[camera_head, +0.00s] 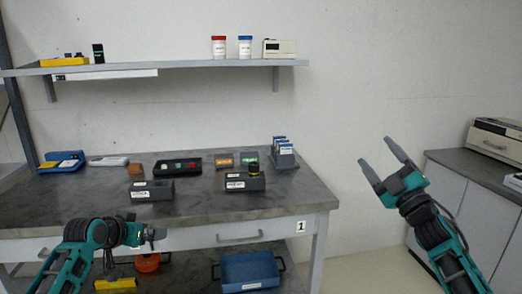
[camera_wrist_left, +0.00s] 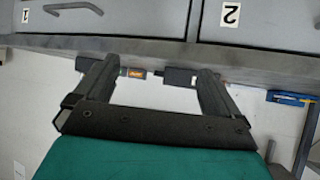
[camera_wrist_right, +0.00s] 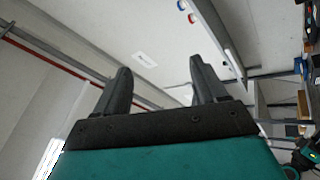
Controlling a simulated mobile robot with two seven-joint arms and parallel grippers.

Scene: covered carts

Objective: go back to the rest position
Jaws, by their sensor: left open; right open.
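My right gripper (camera_head: 384,164) is raised in front of the bare wall, right of the workbench, with its two fingers spread and nothing between them. In the right wrist view its open fingers (camera_wrist_right: 158,85) point toward the wall and ceiling. My left gripper (camera_head: 155,236) is low in front of the workbench's front edge, seen small from behind. In the left wrist view its fingers (camera_wrist_left: 150,80) are apart and empty, facing the bench edge and drawers. Neither gripper touches anything that I can see.
The workbench (camera_head: 90,205) carries several small boxes, a black tray (camera_head: 178,167) and a card rack (camera_head: 283,153). A wall shelf (camera_head: 190,64) holds jars. A blue crate (camera_head: 249,271) sits below. A cabinet (camera_head: 470,190) stands at right. Space between bench and cabinet is free.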

